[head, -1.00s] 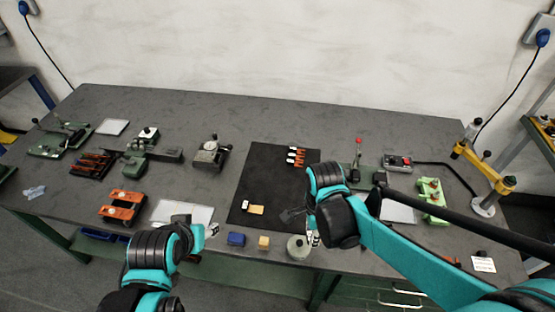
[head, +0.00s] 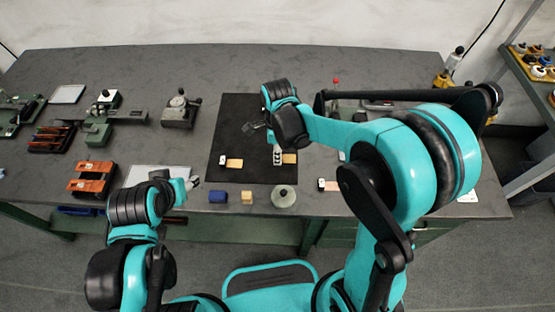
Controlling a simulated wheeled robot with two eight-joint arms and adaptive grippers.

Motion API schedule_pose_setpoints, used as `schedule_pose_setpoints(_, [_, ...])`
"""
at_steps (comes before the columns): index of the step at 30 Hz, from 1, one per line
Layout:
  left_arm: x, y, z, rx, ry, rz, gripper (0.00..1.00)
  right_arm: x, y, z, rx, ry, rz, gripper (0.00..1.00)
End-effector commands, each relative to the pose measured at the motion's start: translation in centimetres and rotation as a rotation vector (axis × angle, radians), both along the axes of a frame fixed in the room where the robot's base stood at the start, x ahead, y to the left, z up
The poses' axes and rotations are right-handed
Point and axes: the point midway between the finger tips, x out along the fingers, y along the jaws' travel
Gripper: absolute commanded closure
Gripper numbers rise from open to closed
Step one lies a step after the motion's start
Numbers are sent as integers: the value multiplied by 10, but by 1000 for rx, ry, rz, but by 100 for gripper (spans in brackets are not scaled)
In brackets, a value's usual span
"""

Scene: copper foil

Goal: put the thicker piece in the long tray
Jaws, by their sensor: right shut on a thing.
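Two small tan copper-coloured pieces lie on the black mat, one on the left (head: 235,163) with a white bit beside it, one on the right (head: 290,158) under my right wrist. I cannot tell which is thicker. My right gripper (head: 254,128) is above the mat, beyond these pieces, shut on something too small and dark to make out. A pale flat rectangle (head: 150,173), perhaps a tray, lies left of the mat, partly hidden by my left arm. I cannot tell if it is the long tray. My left gripper (head: 192,183) is near its right end; its jaws are unclear.
On the front edge are a blue block (head: 217,196), a yellow block (head: 247,198) and a pale round knobbed object (head: 284,197). Orange blocks (head: 91,179) and green instruments (head: 98,128) stand left. My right arm hides the table's right part. The mat's upper left (head: 231,112) is clear.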

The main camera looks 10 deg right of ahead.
Motion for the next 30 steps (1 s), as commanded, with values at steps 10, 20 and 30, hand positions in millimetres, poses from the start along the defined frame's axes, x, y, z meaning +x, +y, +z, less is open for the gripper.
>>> schedule_pose_setpoints(10, [0,0,-17,0,0,0,49,0,0,-39,0,0,0,100])
schedule_pose_setpoints(20, [0,0,-20,0,0,0,49,0,0,-42,0,0,0,68])
schedule_pose_setpoints(30, [0,0,-19,0,0,0,49,0,0,-41,0,0,0,49])
